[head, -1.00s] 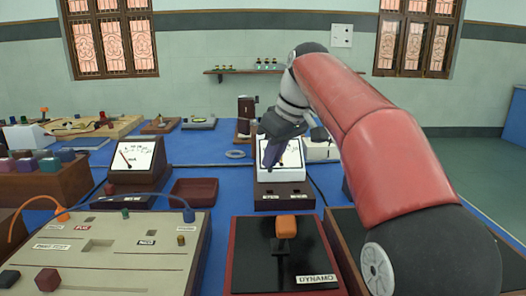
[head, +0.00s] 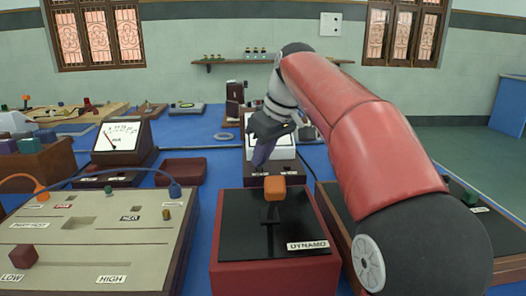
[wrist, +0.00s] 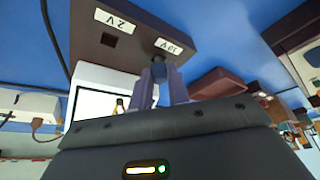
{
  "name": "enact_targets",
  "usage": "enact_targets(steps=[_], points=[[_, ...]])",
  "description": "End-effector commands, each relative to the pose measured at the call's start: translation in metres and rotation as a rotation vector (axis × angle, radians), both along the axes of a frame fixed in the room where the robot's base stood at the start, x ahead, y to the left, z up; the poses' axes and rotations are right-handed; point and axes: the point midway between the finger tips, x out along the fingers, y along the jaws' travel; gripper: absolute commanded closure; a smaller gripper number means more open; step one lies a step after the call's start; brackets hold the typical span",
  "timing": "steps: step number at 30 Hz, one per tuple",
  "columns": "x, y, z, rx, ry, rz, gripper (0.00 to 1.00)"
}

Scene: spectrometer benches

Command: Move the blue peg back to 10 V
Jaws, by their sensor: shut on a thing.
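The meter with the 2 V and 10 V labels stands on a dark base (wrist: 92,45), with its white dial (head: 284,152) partly behind my gripper in the head view. In the wrist view the 2 V label (wrist: 115,22) and the 10 V label (wrist: 167,46) appear upside down. My gripper (head: 260,160) points down at the front left of the meter. In the wrist view its purple fingers (wrist: 161,76) are shut on the blue peg (wrist: 158,73), right by the 10 V label. The peg is mostly hidden, and I cannot tell whether its tip is in a socket.
The dynamo box (head: 265,260) with its orange handle stands in front of the meter. A mA meter (head: 117,140) and an empty dark red tray (head: 181,171) are to the left. A beige panel (head: 90,240) with cables fills the lower left.

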Motion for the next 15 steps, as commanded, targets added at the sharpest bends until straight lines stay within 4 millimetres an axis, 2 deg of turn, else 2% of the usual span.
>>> enact_targets(steps=[4,14,15], points=[[0.0000,0.0000,-0.0075,0.000,0.000,0.000,1.00],[-0.0002,0.0000,-0.0085,0.000,0.000,0.000,1.00],[-0.0002,0.0000,-0.0085,0.000,0.000,0.000,0.82]])
